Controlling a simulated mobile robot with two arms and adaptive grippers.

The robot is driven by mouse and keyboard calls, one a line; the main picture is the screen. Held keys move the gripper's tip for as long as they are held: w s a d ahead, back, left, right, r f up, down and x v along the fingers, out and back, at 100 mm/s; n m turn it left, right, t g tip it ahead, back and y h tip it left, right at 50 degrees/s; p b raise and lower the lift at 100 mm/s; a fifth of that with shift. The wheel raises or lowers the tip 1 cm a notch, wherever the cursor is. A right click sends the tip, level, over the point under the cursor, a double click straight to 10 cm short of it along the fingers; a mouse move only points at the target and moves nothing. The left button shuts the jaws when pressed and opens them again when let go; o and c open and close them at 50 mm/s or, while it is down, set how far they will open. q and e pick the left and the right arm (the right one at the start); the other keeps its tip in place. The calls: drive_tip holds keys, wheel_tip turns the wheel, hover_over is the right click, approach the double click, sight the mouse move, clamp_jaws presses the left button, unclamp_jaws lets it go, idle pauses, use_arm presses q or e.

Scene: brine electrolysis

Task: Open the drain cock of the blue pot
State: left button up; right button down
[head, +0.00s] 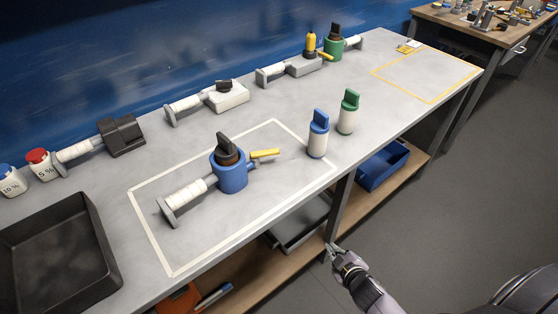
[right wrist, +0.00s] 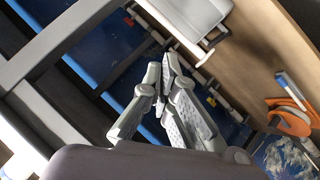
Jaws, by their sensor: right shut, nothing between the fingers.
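The blue pot (head: 231,175) stands upright inside a white-taped rectangle on the grey bench, with a black piece (head: 227,148) on top. Its drain cock has a yellow handle (head: 265,153) on the pot's right side. A white cylinder with a grey end plate (head: 185,200) extends to the pot's lower left. My right gripper (head: 332,250) is shut and empty, low in front of the bench's front edge and well apart from the pot. It also shows shut in the right wrist view (right wrist: 166,66), facing the under-bench area. My left gripper is not in view.
A blue-capped bottle (head: 318,135) and a green-capped bottle (head: 348,112) stand right of the pot. A black tray (head: 57,255) is at the left. A green pot (head: 333,48) stands at the back. A blue bin (head: 382,166) sits on the lower shelf.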

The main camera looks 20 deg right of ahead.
sight(261, 155)
drive_tip(key=w+r+n+t, duration=0.2)
drive_tip(key=w+r+t, duration=0.1)
drive_tip(key=r, duration=0.8)
drive_tip(key=w+r+n+t, duration=0.15)
drive_tip(key=w+r, duration=0.25)
drive_tip(key=r, duration=0.8)
drive_tip(key=s+a+r+n+g+y, duration=0.1)
drive_tip(key=a+r+n+y, duration=0.15)
drive_tip(key=n+y, duration=0.4)
drive_tip(key=a+r+n+g+y, duration=0.1)
drive_tip(key=a+n+y, duration=0.3)
drive_tip(key=n+y, duration=0.3)
drive_tip(key=shift+n+t+h, duration=0.25)
drive_tip(key=shift+n+h, duration=0.45)
drive_tip(key=shift+h, duration=0.05)
drive_tip(key=p+x, duration=0.1)
drive_tip(key=x, duration=0.8)
drive_tip(key=shift+w+a+f, duration=0.1)
drive_tip(key=shift+a, duration=0.25)
drive_tip(key=w, duration=0.3)
drive_tip(key=shift+w+d+f, duration=0.1)
drive_tip(key=shift+d+f, duration=0.05)
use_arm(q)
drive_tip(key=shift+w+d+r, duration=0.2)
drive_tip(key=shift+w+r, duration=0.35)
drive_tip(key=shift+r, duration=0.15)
use_arm(e)
drive_tip(key=shift+w, duration=0.4)
drive_tip(key=shift+d, duration=0.1)
